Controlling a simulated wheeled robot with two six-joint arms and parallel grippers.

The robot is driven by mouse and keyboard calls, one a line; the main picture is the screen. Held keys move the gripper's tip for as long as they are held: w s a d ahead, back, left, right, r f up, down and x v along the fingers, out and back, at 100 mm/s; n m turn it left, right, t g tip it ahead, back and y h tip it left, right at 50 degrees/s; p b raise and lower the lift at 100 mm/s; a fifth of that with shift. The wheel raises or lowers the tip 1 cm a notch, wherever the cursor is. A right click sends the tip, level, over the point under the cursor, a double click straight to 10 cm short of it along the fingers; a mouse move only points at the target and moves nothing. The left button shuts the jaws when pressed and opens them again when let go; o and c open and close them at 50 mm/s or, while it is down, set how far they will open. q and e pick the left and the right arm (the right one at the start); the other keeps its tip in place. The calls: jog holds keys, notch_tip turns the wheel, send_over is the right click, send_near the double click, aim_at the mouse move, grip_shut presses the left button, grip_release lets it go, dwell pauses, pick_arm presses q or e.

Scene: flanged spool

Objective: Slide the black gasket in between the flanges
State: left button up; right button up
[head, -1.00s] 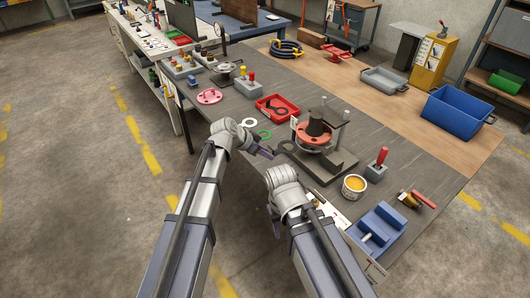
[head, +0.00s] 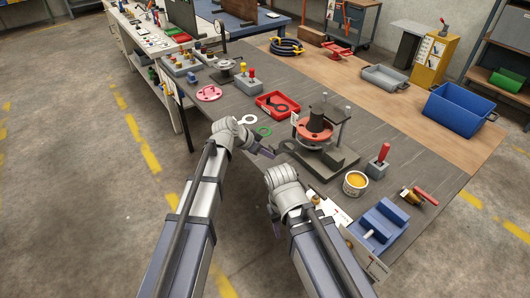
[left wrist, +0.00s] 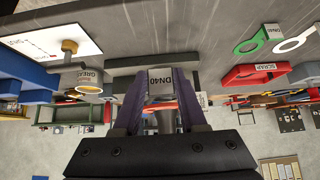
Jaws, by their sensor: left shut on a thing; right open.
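The spool has a red-orange flange (head: 313,135) and a dark centre. It stands on a dark base plate (head: 338,163) with upright posts on the bench. My left gripper (head: 265,153) is left of the spool, shut on the black gasket's tab. The dark gasket ring (head: 287,146) reaches from the fingertips toward the spool and looks apart from it. In the left wrist view, a grey tab marked DN40 (left wrist: 161,80) sits between the purple fingers; the ring itself is hard to make out there. My right gripper (head: 276,226) is low, by the bench's front edge, and empty.
A red tray (head: 277,106) marked SCRAP holds a dark piece, with a green ring (head: 264,131) and white ring (head: 248,120) nearby.

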aim_at(294, 143)
pick_arm(q)
jog(key=shift+w+d, duration=1.3)
jog(key=shift+d, duration=0.5)
jog(key=shift+w+d, duration=1.3)
jog(key=shift+d, duration=0.45)
jog(key=shift+w+d, duration=1.3)
jog(key=shift+d, duration=0.5)
jog(key=shift+f+b, duration=0.5)
jog(key=o, duration=1.1)
jog(key=shift+a+r, duration=0.1)
jog(key=p+v, duration=0.6)
jog(key=v, duration=0.1)
jog(key=shift+s+a+r, duration=0.15)
jog(key=shift+s+r, duration=0.05)
jog(key=shift+r, duration=0.05)
jog(key=shift+f, duration=0.1)
